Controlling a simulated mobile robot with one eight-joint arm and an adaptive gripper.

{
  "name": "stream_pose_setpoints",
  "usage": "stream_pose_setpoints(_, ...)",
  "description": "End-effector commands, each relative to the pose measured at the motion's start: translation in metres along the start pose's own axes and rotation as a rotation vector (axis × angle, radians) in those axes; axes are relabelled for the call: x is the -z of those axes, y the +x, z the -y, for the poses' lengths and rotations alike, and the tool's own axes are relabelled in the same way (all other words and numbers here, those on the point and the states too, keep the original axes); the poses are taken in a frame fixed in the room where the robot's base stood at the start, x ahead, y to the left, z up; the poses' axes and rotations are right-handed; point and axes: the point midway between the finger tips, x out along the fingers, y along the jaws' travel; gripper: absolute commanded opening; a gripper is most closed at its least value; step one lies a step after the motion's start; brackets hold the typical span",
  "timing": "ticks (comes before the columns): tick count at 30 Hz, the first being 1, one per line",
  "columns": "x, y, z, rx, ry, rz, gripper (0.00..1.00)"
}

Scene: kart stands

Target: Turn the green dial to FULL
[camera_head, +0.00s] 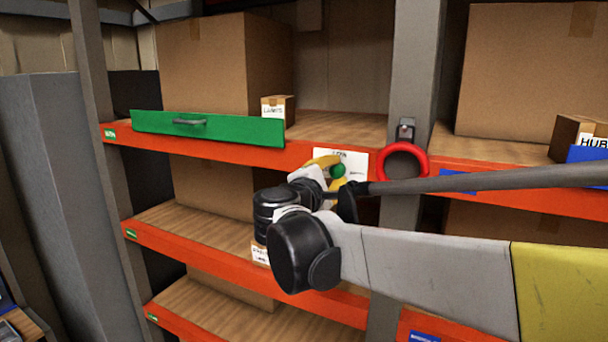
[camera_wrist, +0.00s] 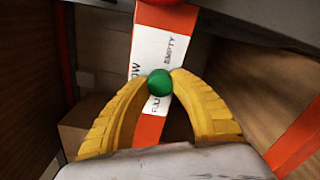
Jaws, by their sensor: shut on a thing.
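The green dial (camera_head: 338,171) is a small round knob on the front of the orange shelf beam, over a white label plate (camera_head: 352,158). In the wrist view the dial (camera_wrist: 159,83) sits between the two yellow fingertips of my gripper (camera_wrist: 161,79), which is shut on it. The label (camera_wrist: 150,50) carries words there: FULL near the dial's lower side, EMPTY at the upper right, and a partly hidden word ending in OW at the left. I see no pointer on the dial, so its setting cannot be told. In the head view my gripper (camera_head: 332,168) partly covers the label.
A red ring (camera_head: 403,162) hangs on the grey post right of the label. A green panel with a handle (camera_head: 208,128) stands on the shelf edge at left. Large cardboard boxes (camera_head: 205,65) and a small labelled box (camera_head: 278,108) stand on the shelves.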

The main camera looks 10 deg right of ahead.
Motion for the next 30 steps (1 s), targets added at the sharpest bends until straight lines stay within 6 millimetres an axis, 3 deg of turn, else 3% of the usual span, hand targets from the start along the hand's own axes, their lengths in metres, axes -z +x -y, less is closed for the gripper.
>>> stream_pose_setpoints(12, 0.0001, 0.0, -0.0007, -0.002, -0.166, 0.004, 0.0)
stream_pose_setpoints(27, 0.0, 0.0001, -0.0009, -0.002, -0.185, 0.004, 0.0)
stream_pose_setpoints(28, 0.0, 0.0001, -0.0009, -0.002, -0.185, 0.004, 0.29)
stream_pose_setpoints(30, 0.0001, 0.0001, -0.0008, -0.001, -0.184, 0.004, 0.51)
